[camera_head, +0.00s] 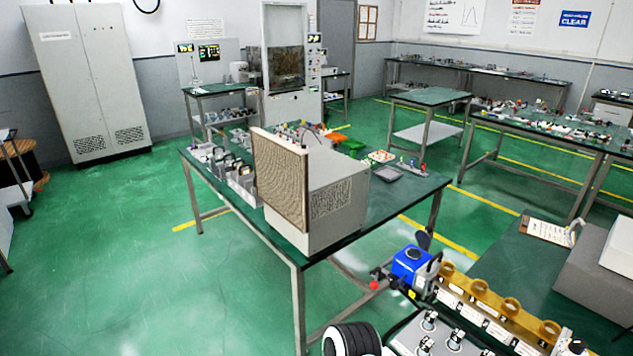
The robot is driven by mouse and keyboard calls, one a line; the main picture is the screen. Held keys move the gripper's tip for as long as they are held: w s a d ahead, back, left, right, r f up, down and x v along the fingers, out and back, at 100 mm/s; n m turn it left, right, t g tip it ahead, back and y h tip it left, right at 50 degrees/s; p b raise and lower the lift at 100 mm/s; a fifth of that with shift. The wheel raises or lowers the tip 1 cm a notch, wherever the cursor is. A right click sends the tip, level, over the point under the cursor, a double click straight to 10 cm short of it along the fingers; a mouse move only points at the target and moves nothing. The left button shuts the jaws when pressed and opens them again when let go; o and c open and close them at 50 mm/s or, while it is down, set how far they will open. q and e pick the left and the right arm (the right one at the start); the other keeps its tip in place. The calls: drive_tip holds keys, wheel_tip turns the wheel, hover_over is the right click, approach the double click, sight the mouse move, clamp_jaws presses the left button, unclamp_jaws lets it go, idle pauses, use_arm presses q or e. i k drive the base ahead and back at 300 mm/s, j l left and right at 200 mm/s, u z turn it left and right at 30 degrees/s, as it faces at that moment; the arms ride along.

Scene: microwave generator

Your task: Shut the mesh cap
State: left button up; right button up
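The mesh cap (279,181) is a tan, framed mesh panel at the left-front face of a light grey box-shaped unit (322,213) in the head view. The panel stands upright and its top edge rises a little above the unit's top. Whether a gap lies between the panel and the unit's face, I cannot tell. The unit sits at the near end of a green-topped table (385,206). I cannot make out either of my grippers in this view.
Small devices (228,165) stand on the table left of the unit; green and orange trays (352,147) lie behind it. A bench with a blue device (411,263) and brass-coloured rings is at lower right. Green floor (150,260) is open to the left. Cabinets stand far left.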

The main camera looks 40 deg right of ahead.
sight(422, 236)
drive_tip(key=i+z, duration=0.45)
drive_tip(key=i, duration=0.25)
drive_tip(key=i+j+z, duration=0.2)
drive_tip(key=i+z, duration=0.3)
drive_tip(key=i, duration=0.15)
